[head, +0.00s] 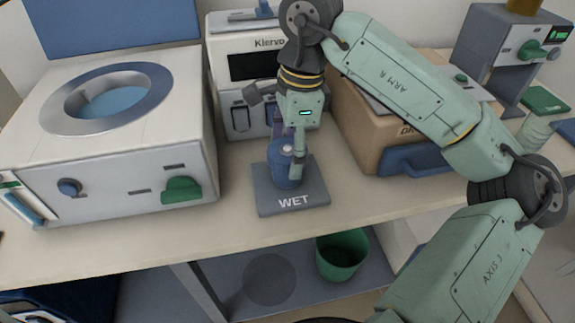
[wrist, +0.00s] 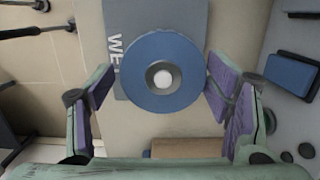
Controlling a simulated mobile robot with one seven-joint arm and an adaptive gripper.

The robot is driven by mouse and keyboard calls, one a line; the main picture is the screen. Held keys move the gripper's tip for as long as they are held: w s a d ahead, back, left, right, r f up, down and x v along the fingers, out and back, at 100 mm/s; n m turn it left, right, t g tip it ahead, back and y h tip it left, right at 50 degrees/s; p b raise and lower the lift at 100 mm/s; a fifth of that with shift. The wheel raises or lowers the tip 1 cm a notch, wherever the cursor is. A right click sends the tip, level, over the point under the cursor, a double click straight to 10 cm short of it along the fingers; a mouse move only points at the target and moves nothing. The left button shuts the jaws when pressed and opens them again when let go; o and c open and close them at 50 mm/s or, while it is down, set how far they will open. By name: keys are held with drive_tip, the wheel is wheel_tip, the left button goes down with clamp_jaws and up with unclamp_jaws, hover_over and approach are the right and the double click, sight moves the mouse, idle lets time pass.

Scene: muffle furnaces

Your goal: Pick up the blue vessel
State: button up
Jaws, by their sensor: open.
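The blue vessel (head: 283,172) stands upright on a dark grey mat (head: 303,187) marked "WET" in the head view. In the wrist view the vessel (wrist: 152,90) shows from above as a blue disc with a grey ring and a pale centre. My gripper (head: 291,150) is right at the vessel from above, and one finger covers part of its right side in the head view. In the wrist view the purple-padded fingers of my gripper (wrist: 160,92) are spread apart to the left and right of the vessel. Whether either pad touches it cannot be told.
A white furnace with a round opening (head: 190,160) stands on the left. A white unit (head: 228,75) is behind the mat. A tan box (head: 355,125) is close on the right. The bench front edge (head: 160,255) is near, with a green bin (head: 342,262) below.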

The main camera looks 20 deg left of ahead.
sight(283, 181)
drive_tip(key=f, duration=0.1)
drive_tip(key=f+p, duration=0.1)
drive_tip(key=f, duration=0.2)
drive_tip(key=shift+s+a+f, duration=0.1)
drive_tip(key=shift+a+f, duration=0.3)
drive_tip(key=shift+c, duration=0.4)
drive_tip(key=c, duration=1.4)
